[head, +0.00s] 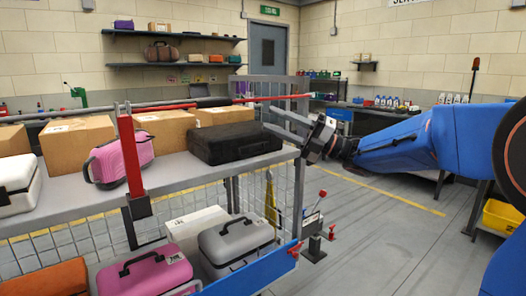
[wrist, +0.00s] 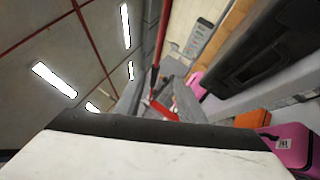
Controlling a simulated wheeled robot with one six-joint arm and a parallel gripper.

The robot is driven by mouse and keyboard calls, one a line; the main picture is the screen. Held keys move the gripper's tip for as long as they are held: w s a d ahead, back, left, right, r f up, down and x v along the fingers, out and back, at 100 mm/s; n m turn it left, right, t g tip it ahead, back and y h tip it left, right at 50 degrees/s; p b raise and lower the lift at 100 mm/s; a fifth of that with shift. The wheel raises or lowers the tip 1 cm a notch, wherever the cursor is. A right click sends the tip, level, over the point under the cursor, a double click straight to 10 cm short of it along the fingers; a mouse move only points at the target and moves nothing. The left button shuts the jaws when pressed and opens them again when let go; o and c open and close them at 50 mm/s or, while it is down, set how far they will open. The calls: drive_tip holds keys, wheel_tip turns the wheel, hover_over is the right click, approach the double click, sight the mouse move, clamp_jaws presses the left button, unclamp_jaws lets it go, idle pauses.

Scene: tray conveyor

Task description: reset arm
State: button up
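My gripper (head: 273,118) is in the head view at the end of my blue arm, which reaches in from the right. Its two grey fingers point left and look apart, with nothing seen between them. It is above the right end of the grey shelf, just beyond the black case (head: 233,142), and looks clear of it. In the wrist view, a broad white surface with a dark band fills the bottom; I cannot tell what it is. The black case also shows at the upper right there (wrist: 275,50).
A pink bag (head: 122,158), cardboard boxes (head: 78,142) and a white case (head: 17,185) stand on the shelf. A red post (head: 130,155) rises at its front edge. Below are grey (head: 236,243) and pink (head: 145,275) cases. Open floor (head: 375,225) lies under my arm.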

drive_tip(key=w+d+f+m+t+h, duration=0.1)
drive_tip(key=d+f+m+t+h, duration=0.1)
drive_tip(key=d+m+t+h, duration=0.75)
drive_tip(key=d+f+m+t+h, duration=0.35)
drive_tip(key=d+m+h, duration=0.35)
drive_tip(key=m, duration=0.6)
drive_tip(key=s+d+f+m+g+h, duration=0.4)
drive_tip(key=s+d+f+m+h, duration=0.3)
drive_tip(key=s+f, duration=0.25)
drive_tip(key=s+f+m+g+y, duration=0.1)
drive_tip(key=s+f+m+g, duration=0.3)
drive_tip(key=s+f, duration=0.5)
drive_tip(key=s+f+m+g, duration=0.4)
drive_tip(key=s+f, duration=0.5)
drive_tip(key=s, duration=0.7)
drive_tip(key=shift+s+a+f+g+y, duration=0.2)
drive_tip(key=shift+a+f+g+y, duration=0.05)
drive_tip(key=shift+f+g+y, duration=0.15)
drive_tip(key=shift+r, duration=0.1)
drive_tip(key=shift+c, duration=0.6)
